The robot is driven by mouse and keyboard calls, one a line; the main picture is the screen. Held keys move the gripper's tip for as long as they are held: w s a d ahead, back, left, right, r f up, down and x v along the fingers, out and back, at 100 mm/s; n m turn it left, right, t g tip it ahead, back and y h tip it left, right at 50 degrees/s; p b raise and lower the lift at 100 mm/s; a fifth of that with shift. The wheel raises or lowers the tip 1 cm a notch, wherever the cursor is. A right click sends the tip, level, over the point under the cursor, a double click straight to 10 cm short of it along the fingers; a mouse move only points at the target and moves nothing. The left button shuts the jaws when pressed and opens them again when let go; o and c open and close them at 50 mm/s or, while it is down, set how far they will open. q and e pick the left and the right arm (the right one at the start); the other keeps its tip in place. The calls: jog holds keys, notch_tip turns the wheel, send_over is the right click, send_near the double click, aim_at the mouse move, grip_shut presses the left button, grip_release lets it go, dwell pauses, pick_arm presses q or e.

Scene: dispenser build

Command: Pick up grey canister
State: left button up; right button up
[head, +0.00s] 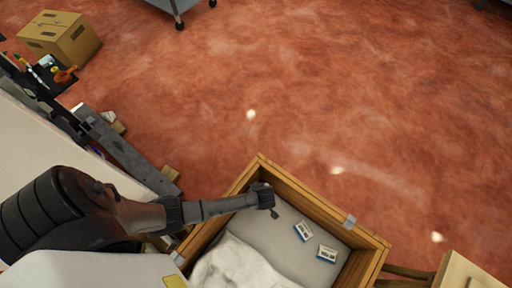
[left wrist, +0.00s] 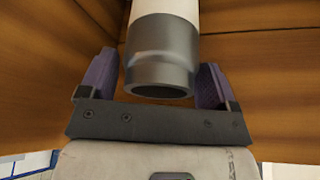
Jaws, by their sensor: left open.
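My left gripper (head: 266,197) reaches in over the wooden crate (head: 374,262) in the head view. In the left wrist view my left gripper (left wrist: 155,75) is open, with one dark purple finger on each side of a canister (left wrist: 162,70). The canister has a dark grey, rounded end and a pale body that runs out at the top of the picture. Small gaps seem to show between it and the fingers; contact is not clear. The canister cannot be made out in the head view. My right gripper is in neither view.
Two small blue-and-white packets (head: 304,231) (head: 327,253) lie on the crate's grey floor. A white crumpled bag (head: 240,265) fills its near part. Wooden walls stand close around the gripper. A cardboard box (head: 60,38) stands far left on the open red floor (head: 320,80).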

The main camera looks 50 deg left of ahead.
pick_arm(q)
jog(key=shift+c, duration=0.4)
jog(key=shift+r, duration=0.1)
grip_shut()
